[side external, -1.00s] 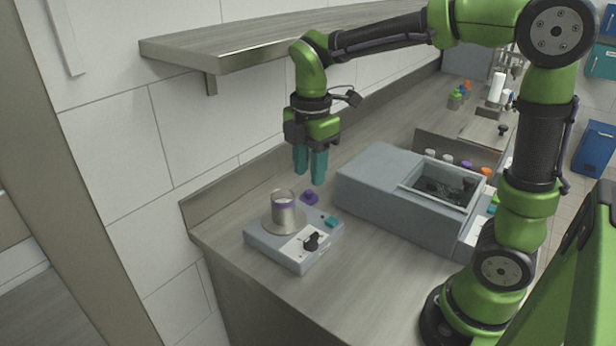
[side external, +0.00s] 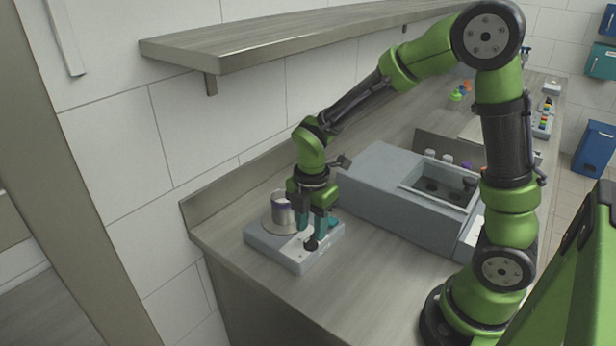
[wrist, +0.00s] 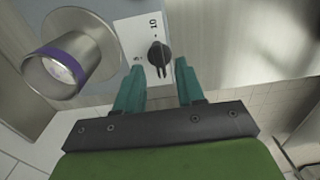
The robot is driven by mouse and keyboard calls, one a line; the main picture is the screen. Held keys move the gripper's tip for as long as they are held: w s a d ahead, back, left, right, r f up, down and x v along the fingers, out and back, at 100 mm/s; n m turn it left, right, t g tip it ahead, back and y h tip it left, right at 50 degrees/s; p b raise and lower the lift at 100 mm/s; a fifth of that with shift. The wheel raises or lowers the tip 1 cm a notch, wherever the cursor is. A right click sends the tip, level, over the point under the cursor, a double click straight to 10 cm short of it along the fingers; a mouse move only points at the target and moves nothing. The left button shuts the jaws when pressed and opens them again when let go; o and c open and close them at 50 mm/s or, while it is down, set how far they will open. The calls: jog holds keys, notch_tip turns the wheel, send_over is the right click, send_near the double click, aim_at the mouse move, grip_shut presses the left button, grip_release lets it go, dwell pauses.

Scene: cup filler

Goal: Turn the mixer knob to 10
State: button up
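The mixer (side external: 267,249) is a pale grey box near the counter's left end, with a black knob (side external: 311,243) on its front panel. In the wrist view the knob (wrist: 158,54) stands on a white scale. A "10" mark (wrist: 154,20) shows above it and a smaller mark lies to its left. I cannot tell exactly where the knob points. My gripper (side external: 312,228) points down over the panel. Its teal fingers (wrist: 160,70) are apart, one on each side of the knob's lower end, with no clear contact.
A metal cup (side external: 282,208) with a purple band stands on the mixer's round plate, close left of my gripper. A large grey machine (side external: 390,205) with an open well stands to the right. A shelf (side external: 290,52) hangs above along the wall. The counter front (side external: 345,285) is clear.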

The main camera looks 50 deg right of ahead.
aim_at(311, 241)
jog(key=shift+f, duration=1.25)
grip_shut()
